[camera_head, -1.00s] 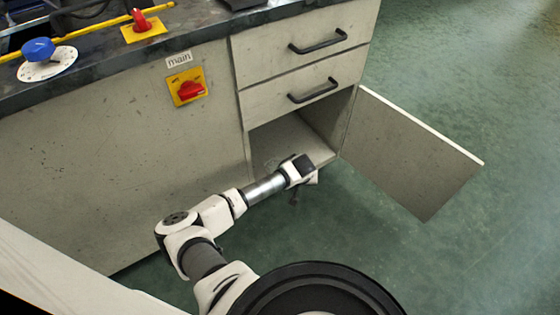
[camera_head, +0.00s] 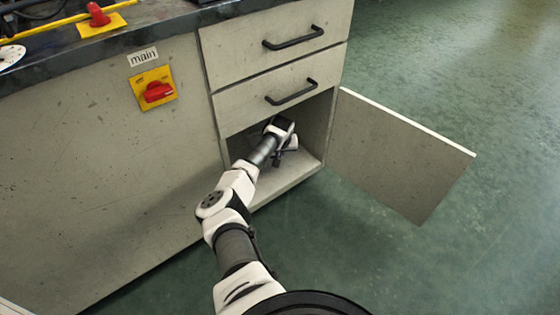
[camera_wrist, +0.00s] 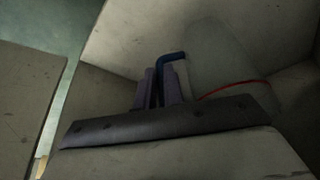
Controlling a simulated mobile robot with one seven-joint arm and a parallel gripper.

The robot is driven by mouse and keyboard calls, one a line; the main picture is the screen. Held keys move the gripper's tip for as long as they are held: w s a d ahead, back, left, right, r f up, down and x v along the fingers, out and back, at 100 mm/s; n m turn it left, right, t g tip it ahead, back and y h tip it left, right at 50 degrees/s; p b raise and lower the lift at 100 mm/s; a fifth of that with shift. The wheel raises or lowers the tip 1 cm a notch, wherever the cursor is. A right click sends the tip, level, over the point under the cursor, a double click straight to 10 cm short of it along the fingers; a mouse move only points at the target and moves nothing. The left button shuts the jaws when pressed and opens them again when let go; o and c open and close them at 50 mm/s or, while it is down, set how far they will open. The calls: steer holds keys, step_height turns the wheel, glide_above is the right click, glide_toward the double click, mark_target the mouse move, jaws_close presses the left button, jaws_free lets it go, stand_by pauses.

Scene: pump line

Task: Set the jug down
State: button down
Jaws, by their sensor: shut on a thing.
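In the wrist view, my gripper (camera_wrist: 161,78) is shut on the blue handle (camera_wrist: 173,56) of the jug. The jug (camera_wrist: 220,58) looks pale and see-through, with a thin red line near its lower part. My gripper's dark body hides part of it. In the head view, my gripper (camera_head: 280,156) is inside the opening of the low cupboard (camera_head: 292,188), above its floor. The jug cannot be made out clearly there. I cannot tell whether the jug's base touches the cupboard floor.
The cupboard door (camera_head: 400,155) stands wide open to the right. Two closed drawers (camera_head: 272,45) with black handles are above the opening. A red main switch (camera_head: 158,92) is on the panel to the left. The green floor (camera_head: 440,260) in front is clear.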

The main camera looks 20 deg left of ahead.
steer(key=shift+f+b, duration=1)
steer(key=shift+f, duration=0.9)
steer(key=c, duration=1.5)
jaws_free()
steer(key=a+p+v, duration=0.1)
steer(key=p+v, duration=0.3)
steer(key=v, duration=0.2)
steer(key=s+d+p, duration=0.3)
steer(key=s+d, duration=0.1)
steer(key=s, duration=0.7)
steer(key=shift+d+f+p, duration=0.25)
steer(key=shift+d+p, duration=0.05)
steer(key=shift+p, duration=0.05)
